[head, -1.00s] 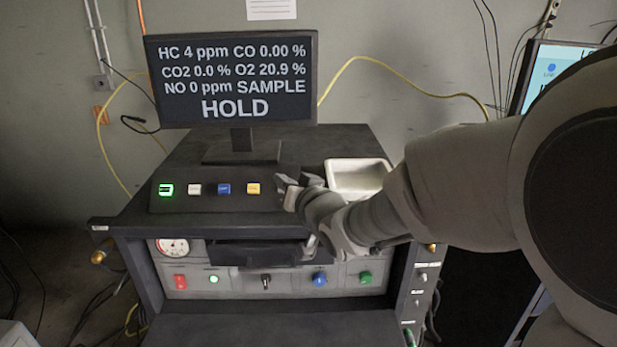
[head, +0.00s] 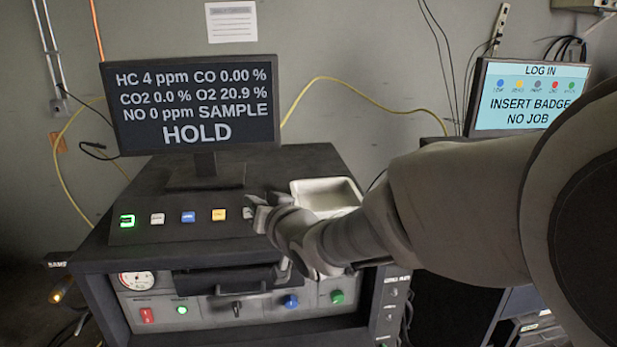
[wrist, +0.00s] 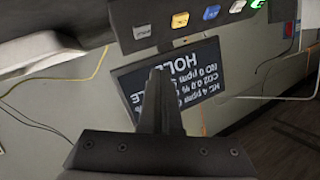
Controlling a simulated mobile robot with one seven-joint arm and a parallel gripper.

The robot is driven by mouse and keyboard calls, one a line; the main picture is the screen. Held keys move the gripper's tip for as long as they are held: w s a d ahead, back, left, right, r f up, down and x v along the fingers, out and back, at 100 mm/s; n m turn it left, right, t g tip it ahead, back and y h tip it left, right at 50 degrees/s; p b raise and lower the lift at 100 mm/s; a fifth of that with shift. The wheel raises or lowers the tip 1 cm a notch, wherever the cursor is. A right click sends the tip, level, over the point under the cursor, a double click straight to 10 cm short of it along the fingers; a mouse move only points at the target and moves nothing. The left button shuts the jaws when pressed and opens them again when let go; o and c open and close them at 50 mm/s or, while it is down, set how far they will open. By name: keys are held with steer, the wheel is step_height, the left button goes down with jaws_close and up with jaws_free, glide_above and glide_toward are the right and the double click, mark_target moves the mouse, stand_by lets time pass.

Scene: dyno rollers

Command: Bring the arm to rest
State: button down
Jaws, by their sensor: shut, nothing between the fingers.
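My gripper (head: 262,213) is shut and empty. In the head view it hovers at the right end of the console's button row, in front of a white tray (head: 326,196). My arm reaches in from the right edge. In the wrist view the shut fingers of my gripper (wrist: 158,100) point up the picture, in front of the gas analyser screen (wrist: 180,85), which appears upside down. I cannot tell whether the fingertips touch anything.
The gas analyser monitor (head: 192,108) reads HOLD and stands on the cabinet. Lit and coloured buttons (head: 188,217) line the console. Another monitor (head: 530,97) at right reads LOG IN, INSERT BADGE, NO JOB. A yellow hose (head: 345,80) runs along the wall.

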steer(key=s+d+m+h, duration=0.2)
steer(key=d+h, duration=0.3)
steer(key=d, duration=0.7)
steer(key=s+d+f+g+h, duration=0.2)
steer(key=s+d+g, duration=0.1)
steer(key=s+d, duration=0.5)
steer(key=s+d+f+m+g+h, duration=0.1)
steer(key=s+d+g, duration=0.3)
steer(key=s+d, duration=0.5)
steer(key=s+f+h, duration=0.1)
steer(key=s, duration=0.5)
steer(key=shift+d+h, duration=0.15)
steer(key=shift+h, duration=0.15)
steer(key=c, duration=1.5)
jaws_free()
steer(key=shift+f, duration=0.1)
steer(key=shift+c, duration=0.2)
